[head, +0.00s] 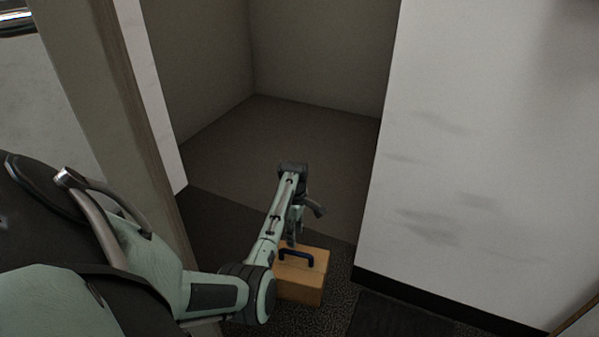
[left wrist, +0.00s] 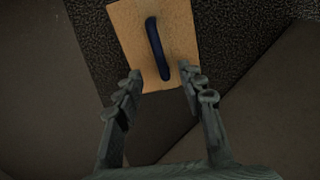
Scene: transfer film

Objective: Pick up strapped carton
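The strapped carton (head: 302,280) is a tan box with a dark blue handle strap (head: 297,256) on its top. It stands on the dark floor below and partly behind my left forearm in the head view. In the left wrist view the carton (left wrist: 183,22) is at the top, with the strap (left wrist: 157,48) running lengthwise along it. My left gripper (left wrist: 162,80) is open, its two fingers spread toward the near edge of the carton with the strap's near end between them. Nothing is held. My right gripper is not seen.
A wooden post (head: 115,120) stands at the left, close to my arm. A scuffed white wall (head: 480,150) with a dark base closes the right side. Behind the carton is an empty alcove with bare brown floor (head: 290,145). A dark mat (head: 395,315) lies right of the carton.

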